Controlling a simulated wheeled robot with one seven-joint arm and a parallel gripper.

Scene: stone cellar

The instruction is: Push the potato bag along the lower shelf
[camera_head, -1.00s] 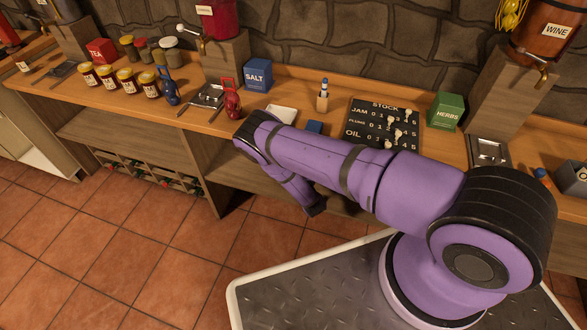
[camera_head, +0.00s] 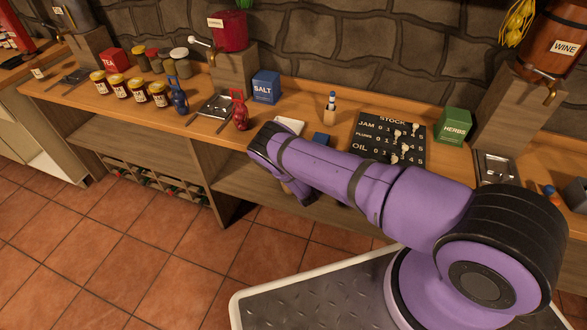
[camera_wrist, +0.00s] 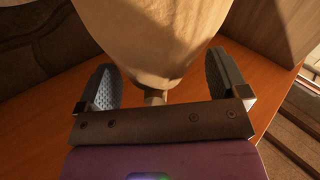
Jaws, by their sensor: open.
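The potato bag (camera_wrist: 150,35) is a large pale tan sack that fills the upper middle of the wrist view. It stands on the orange-brown wooden shelf (camera_wrist: 55,120). My gripper (camera_wrist: 164,78) is open, with one dark ridged finger on each side of the bag's near part. I cannot tell whether the fingers or palm touch it. In the head view, my arm hides most of the gripper and bag. The lower shelf (camera_head: 235,180) shows under the counter to the left of my arm.
An upright panel (camera_head: 208,180) divides the lower shelf from a bottle rack (camera_head: 155,178) on the left. The tiled floor in front is clear.

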